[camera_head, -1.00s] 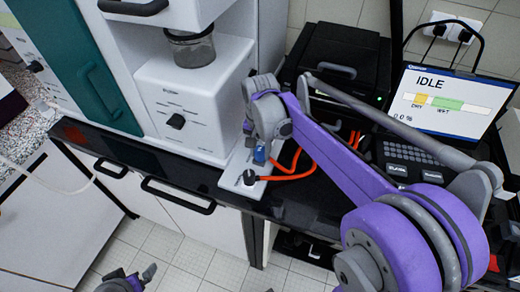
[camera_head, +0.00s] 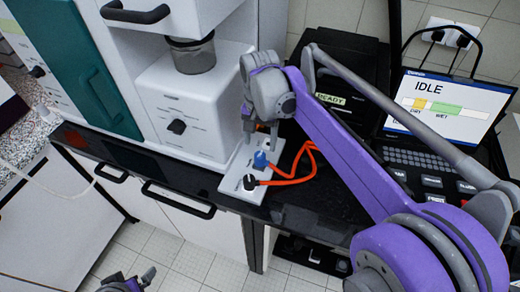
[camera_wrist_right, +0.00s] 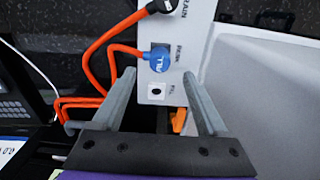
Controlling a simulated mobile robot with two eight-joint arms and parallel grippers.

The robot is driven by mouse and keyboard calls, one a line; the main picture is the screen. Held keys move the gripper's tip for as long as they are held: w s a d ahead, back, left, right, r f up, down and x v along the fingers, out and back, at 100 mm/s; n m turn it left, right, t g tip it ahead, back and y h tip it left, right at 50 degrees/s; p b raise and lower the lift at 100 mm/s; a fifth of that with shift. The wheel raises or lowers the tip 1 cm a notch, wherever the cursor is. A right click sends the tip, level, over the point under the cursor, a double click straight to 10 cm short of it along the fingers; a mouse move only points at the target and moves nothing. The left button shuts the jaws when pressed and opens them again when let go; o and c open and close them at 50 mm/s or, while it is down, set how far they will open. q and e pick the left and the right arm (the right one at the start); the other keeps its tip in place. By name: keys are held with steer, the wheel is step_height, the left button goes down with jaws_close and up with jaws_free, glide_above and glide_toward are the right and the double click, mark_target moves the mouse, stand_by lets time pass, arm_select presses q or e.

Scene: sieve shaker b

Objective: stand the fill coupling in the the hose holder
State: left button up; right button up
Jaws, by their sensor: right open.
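The blue fill coupling (camera_head: 260,160), with an orange hose, stands at the middle position of a white plate (camera_head: 233,183). In the right wrist view the coupling (camera_wrist_right: 158,61) sits beside the label PARK, seemingly the hose holder. The port marked FILL (camera_wrist_right: 156,89) is empty there. My right gripper (camera_head: 260,135) is open and empty, just behind and above the coupling. In its wrist view the fingers (camera_wrist_right: 158,78) are apart, with the coupling beyond them. My left gripper (camera_head: 128,281) shows at the bottom edge, its fingers apart, away from the plate.
A black coupling (camera_head: 250,182) with an orange hose stands at the plate's front end, by the label DRAIN. A screen reading IDLE (camera_head: 448,103) stands at right. Orange hoses loop right of the plate.

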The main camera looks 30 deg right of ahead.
mark_target(260, 155)
arm_select(q)
steer(key=shift+r, duration=0.15)
arm_select(e)
steer(key=shift+r, duration=1.8)
